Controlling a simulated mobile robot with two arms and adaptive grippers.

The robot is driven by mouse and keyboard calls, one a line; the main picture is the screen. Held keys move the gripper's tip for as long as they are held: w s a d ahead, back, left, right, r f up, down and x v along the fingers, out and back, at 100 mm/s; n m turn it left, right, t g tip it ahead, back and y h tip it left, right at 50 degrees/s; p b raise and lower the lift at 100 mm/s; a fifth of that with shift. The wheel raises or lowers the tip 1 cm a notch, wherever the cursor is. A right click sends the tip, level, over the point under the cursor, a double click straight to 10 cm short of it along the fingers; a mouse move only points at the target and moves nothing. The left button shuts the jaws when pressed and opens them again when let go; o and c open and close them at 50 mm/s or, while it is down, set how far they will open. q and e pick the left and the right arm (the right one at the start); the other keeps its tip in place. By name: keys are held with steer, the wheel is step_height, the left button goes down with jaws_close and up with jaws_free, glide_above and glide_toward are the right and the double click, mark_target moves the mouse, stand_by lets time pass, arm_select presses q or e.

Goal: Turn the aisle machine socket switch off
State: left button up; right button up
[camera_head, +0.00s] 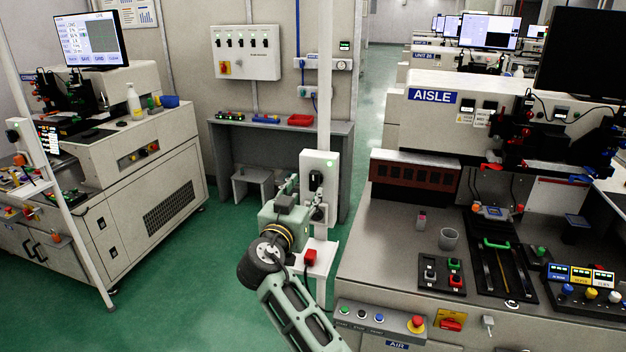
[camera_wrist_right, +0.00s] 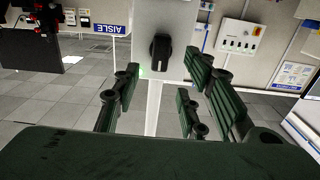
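The aisle machine socket switch is a black rotary knob (camera_head: 316,183) on a pale box (camera_head: 328,162) fixed to a white post. A green light (camera_head: 330,163) is lit on the box. In the right wrist view, which is upside down, the knob (camera_wrist_right: 160,52) stands ahead between the fingers, its handle roughly upright, with the green light (camera_wrist_right: 143,70) beside it. My right gripper (camera_head: 309,200) is just in front of the box in the head view. Its fingers (camera_wrist_right: 165,82) are spread apart and empty, and appear short of the knob. My left gripper is not in view.
The AISLE machine bench (camera_head: 390,240) stands to the right of the post. A small shelf with a red part (camera_head: 310,257) sits below the box, close to my right arm. A grey table (camera_head: 280,135) stands behind. Green floor is open to the left.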

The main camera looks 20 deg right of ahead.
mark_target(313, 182)
steer(key=p+x, duration=0.1)
steer(key=x, duration=0.4)
steer(key=shift+w+d+p, duration=0.1)
steer(key=shift+w+p, duration=0.05)
steer(key=shift+p, duration=0.25)
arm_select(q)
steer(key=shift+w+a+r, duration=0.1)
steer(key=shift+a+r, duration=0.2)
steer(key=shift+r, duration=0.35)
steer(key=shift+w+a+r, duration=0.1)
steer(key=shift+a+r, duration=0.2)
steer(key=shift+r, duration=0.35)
arm_select(e)
steer(key=shift+w+d+f, duration=0.1)
steer(key=shift+w+d, duration=0.3)
steer(key=shift+w, duration=0.2)
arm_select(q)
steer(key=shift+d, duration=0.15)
arm_select(e)
jaws_close()
